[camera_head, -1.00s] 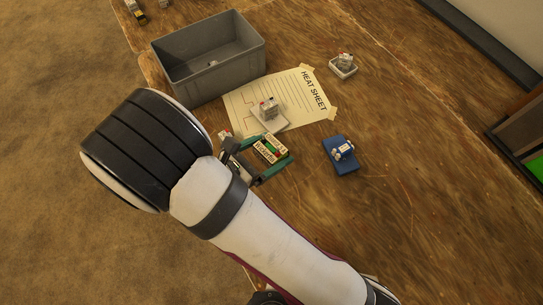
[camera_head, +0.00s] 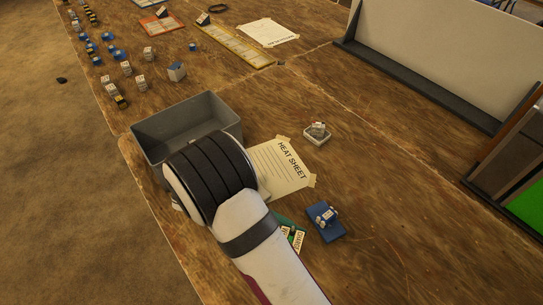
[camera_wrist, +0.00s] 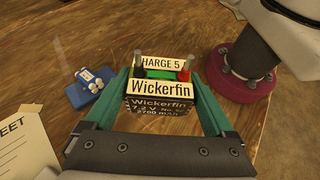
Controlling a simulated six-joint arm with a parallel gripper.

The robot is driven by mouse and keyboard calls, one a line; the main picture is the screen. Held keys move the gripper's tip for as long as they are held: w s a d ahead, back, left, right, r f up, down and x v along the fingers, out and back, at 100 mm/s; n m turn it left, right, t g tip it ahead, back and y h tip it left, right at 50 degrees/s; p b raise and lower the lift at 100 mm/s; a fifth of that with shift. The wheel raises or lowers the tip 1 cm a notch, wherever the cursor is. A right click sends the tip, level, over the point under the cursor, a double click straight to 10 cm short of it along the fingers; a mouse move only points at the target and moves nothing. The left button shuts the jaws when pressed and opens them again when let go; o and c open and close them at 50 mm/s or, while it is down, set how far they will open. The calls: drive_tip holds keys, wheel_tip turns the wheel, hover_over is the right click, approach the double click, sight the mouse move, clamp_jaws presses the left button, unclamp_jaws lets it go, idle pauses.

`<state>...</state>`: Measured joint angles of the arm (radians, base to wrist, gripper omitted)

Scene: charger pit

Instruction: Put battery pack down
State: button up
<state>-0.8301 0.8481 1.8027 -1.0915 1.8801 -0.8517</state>
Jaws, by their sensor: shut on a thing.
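The battery pack (camera_wrist: 160,95) is a dark block with white "Wickerfin" labels and a "CHARGE 5" tag. Red and black posts stand at its two upper corners. My gripper (camera_wrist: 158,80) is shut on it, a green finger on each side. In the head view the pack (camera_head: 293,238) shows only partly beside my arm, which hides most of the gripper. It is left of and below the blue block (camera_head: 326,223). I cannot tell whether it touches the table.
The blue block also shows in the wrist view (camera_wrist: 90,91). The heat sheet (camera_head: 284,170) lies beyond, with a grey bin (camera_head: 186,118) to its left and a small white tray (camera_head: 316,138) above right. Table right of the blue block is clear.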

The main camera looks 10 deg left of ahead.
drive_tip(key=m+g+y, duration=0.1)
drive_tip(key=m+g, duration=0.1)
drive_tip(key=f+m+g+y, duration=0.1)
drive_tip(key=m+g, duration=0.1)
drive_tip(key=s+f+m+g+y, duration=0.1)
drive_tip(key=m+g, duration=0.1)
drive_tip(key=shift+s+a, duration=0.1)
drive_tip(key=shift+a, duration=0.2)
drive_tip(key=w+a+m+g+y, duration=0.1)
drive_tip(key=w+a+m+y, duration=0.25)
drive_tip(key=m+y, duration=0.45)
drive_tip(key=w+a+m+g+y, duration=0.1)
drive_tip(key=w+a+m+y, duration=0.3)
drive_tip(key=m+y, duration=0.5)
drive_tip(key=w+d+r+m+t+y, duration=0.25)
drive_tip(key=w+d+m+t, duration=0.2)
drive_tip(key=w, duration=0.35)
drive_tip(key=w+d+r+m+t+y, duration=0.1)
drive_tip(key=w+d+r+m+t, duration=0.2)
drive_tip(key=w+m+t, duration=0.35)
drive_tip(key=w+d+r+m+t+y, duration=0.15)
drive_tip(key=w+d+m+t, duration=0.25)
drive_tip(key=w, duration=0.4)
hover_over(271, 159)
drive_tip(key=shift+h, duration=0.3)
wheel_tip(271, 159, down, 11)
drive_tip(key=shift+s+f, duration=0.1)
wheel_tip(271, 159, down, 4)
